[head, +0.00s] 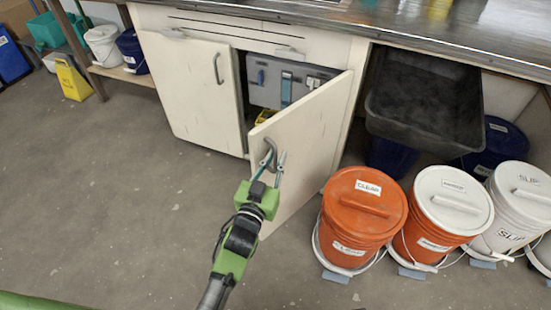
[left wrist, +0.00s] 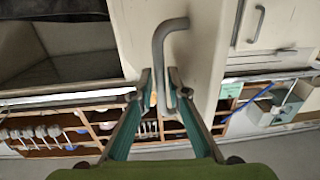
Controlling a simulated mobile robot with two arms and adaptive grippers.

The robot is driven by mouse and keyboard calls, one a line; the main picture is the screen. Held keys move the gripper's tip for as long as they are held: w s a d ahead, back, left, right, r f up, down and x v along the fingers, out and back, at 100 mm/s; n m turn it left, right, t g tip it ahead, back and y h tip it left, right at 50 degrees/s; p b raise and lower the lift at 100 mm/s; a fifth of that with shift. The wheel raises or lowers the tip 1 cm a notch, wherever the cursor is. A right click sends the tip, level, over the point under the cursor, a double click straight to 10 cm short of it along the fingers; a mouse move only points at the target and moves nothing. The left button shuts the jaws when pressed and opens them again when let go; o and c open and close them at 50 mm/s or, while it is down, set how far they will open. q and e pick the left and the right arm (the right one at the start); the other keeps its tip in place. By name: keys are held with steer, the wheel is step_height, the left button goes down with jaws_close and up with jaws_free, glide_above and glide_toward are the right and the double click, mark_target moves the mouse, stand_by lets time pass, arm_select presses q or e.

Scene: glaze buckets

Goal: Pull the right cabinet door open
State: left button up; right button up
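The right cabinet door (head: 310,135) is cream-coloured and stands swung well out from the cabinet, with the inside showing. Its bent grey handle is partly hidden by the fingers in the head view; it shows clearly in the left wrist view (left wrist: 158,62). My left gripper (head: 275,162) is at this handle. In the left wrist view its teal fingers (left wrist: 161,82) stand on both sides of the handle bar and look shut on it, with little gap. My right gripper is not in view.
The left cabinet door (head: 190,95) is closed. A grey toolbox (head: 275,90) stands inside the opening. Orange bucket (head: 362,220) and several other buckets stand right of the door. A black tub (head: 425,110) is under the counter. Floor at left is clear; a yellow sign (head: 72,80) stands farther back.

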arm_select(q)
steer(key=v, duration=1.2)
